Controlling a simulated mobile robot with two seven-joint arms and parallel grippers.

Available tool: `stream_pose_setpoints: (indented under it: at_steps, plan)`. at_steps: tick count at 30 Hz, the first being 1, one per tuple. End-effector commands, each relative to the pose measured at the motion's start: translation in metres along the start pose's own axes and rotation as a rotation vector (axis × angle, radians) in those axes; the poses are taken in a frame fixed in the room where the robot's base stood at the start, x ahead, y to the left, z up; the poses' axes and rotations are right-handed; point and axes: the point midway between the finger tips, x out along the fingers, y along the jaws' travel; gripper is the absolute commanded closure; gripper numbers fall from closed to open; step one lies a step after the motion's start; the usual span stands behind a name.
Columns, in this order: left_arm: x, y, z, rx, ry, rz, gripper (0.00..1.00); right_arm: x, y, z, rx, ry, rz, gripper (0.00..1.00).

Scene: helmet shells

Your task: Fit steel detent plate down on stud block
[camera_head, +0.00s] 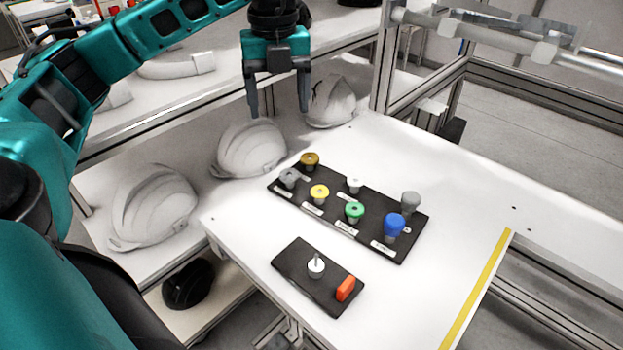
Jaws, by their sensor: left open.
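A small black block (294,267) lies on the white table, with a white upright stud (316,265) and an orange-red piece (346,288) on it; I take it as the stud block. A larger black board behind it (375,242) bears several coloured knob-like pieces. Among them are a grey one at the left end (289,177), a pale silver one (354,185) and a grey one at the right end (410,201). I cannot tell which is the steel detent plate. My left gripper (279,112) is open and empty, pointing down above and behind the board. My right gripper is out of view.
The board also holds a bronze piece (309,159), a yellow (319,192), a green (354,211) and a blue one (394,226). White helmet shells (156,208) stand on the shelf to the left and behind. The table's right side, with a yellow strip (477,287), is clear.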

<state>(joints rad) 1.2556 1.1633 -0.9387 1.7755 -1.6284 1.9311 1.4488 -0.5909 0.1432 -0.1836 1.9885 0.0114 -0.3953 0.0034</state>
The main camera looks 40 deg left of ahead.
Motion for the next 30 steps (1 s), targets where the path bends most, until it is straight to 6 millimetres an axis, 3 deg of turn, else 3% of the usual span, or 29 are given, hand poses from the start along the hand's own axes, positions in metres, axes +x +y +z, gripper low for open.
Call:
stream_pose_setpoints:
  at_steps: [1, 7, 12, 18, 23, 30]
  plan:
    - [0.013, 0.001, 0.001, -0.002, -0.002, -0.001, 0.26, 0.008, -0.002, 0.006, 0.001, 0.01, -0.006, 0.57]
    - [0.029, 0.0, 0.0, 0.0, 0.0, 0.0, 0.26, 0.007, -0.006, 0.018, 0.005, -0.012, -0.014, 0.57]
    - [0.06, 0.0, -0.001, 0.002, 0.002, 0.002, 0.26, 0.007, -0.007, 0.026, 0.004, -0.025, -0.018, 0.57]
    - [0.089, -0.001, -0.001, 0.002, 0.002, 0.0, 0.26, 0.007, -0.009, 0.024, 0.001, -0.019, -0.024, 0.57]
    - [0.099, -0.001, -0.001, 0.003, 0.001, -0.001, 0.26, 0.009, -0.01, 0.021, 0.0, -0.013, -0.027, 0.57]
    - [0.134, -0.006, -0.001, 0.003, 0.002, -0.001, 0.26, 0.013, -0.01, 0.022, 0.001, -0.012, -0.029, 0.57]
